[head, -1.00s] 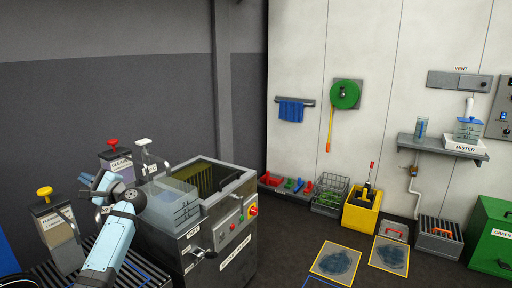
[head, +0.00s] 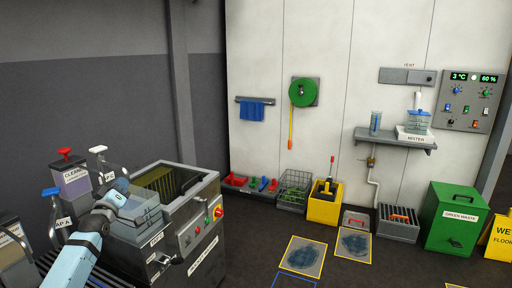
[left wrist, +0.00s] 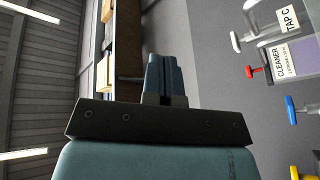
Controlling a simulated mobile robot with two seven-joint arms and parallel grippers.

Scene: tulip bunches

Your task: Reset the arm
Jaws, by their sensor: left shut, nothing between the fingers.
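My left arm rises from the bottom left of the head view, in front of the machine with the open bin. My left gripper (head: 120,187) is at its upper end, small and partly merged with the clear container behind it. In the left wrist view its two blue-grey fingers (left wrist: 164,76) are pressed together with nothing between them. No object touches the fingertips there. My right gripper is not in view.
A steel machine (head: 196,238) with an open basin stands right of my arm. Tap handles, blue (head: 50,192), red (head: 65,152) and white (head: 98,150), stand near my gripper. A green waste bin (head: 458,218) is far right. Floor between is mostly clear.

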